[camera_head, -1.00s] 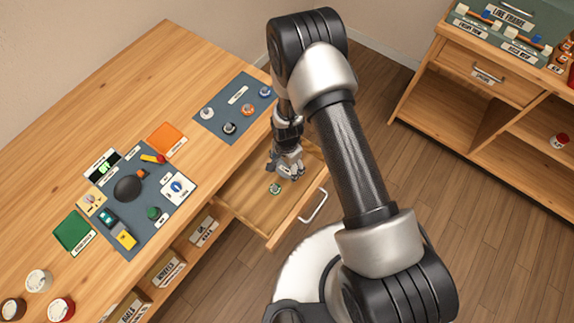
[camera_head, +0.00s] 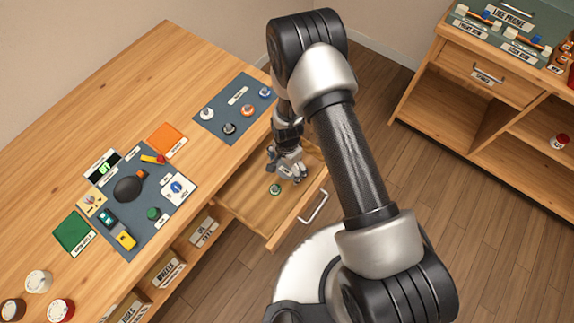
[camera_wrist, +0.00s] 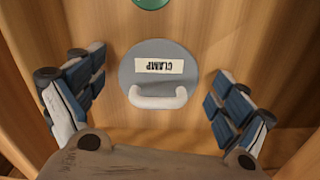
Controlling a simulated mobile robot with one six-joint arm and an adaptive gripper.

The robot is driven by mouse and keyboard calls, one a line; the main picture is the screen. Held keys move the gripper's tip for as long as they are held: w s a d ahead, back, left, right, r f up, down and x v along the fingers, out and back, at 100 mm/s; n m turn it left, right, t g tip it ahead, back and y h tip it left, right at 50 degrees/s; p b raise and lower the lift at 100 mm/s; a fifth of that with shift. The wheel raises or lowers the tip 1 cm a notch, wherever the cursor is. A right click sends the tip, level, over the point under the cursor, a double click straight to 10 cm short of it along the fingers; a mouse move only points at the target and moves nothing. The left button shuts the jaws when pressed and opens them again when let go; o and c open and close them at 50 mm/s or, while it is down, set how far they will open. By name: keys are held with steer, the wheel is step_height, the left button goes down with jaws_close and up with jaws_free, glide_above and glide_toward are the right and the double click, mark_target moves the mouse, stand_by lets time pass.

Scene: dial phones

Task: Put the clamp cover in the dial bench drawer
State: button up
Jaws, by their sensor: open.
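The clamp cover (camera_wrist: 160,78) is a round grey disc with a white "CLAMP" label and a pale handle. In the wrist view it lies on the wooden floor of the open dial bench drawer (camera_head: 245,196). My gripper (camera_head: 290,174) is low inside the drawer; in the wrist view its open fingers (camera_wrist: 157,82) stand on either side of the cover, with visible gaps. In the head view I cannot make out the cover; my gripper seems to hide it.
A small green round thing (camera_head: 275,188) lies in the drawer near the cover. The drawer's front with its handle (camera_head: 314,207) stands out from the bench. The benchtop (camera_head: 130,85) holds a grey mat with several dial parts and a second mat with several knobs.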

step_height(320, 180, up, 12)
steer(key=r+p, duration=0.1)
steer(key=p, duration=0.2)
step_height(320, 180, up, 14)
steer(key=r+n+t, duration=0.1)
steer(key=n, duration=0.1)
glide_above(287, 168)
steer(key=w+d, duration=0.2)
steer(key=d, duration=0.1)
steer(key=s+d+r+n+t, duration=0.1)
steer(key=s+d+r, duration=0.1)
steer(key=r, duration=0.4)
steer(key=s+d+r+n, duration=0.2)
steer(key=s+r, duration=0.1)
steer(key=r, duration=0.3)
steer(key=s+d+r+n+t, duration=0.1)
steer(key=s+d+r+n, duration=0.1)
steer(key=s+r, duration=0.4)
steer(key=s+d+r+n+t, duration=0.1)
steer(key=s+d+r, duration=0.3)
steer(key=s, duration=0.6)
steer(key=shift+s+r+n+t, duration=0.15)
steer(key=shift+r+n+t, duration=0.15)
steer(key=shift+r+n, duration=0.65)
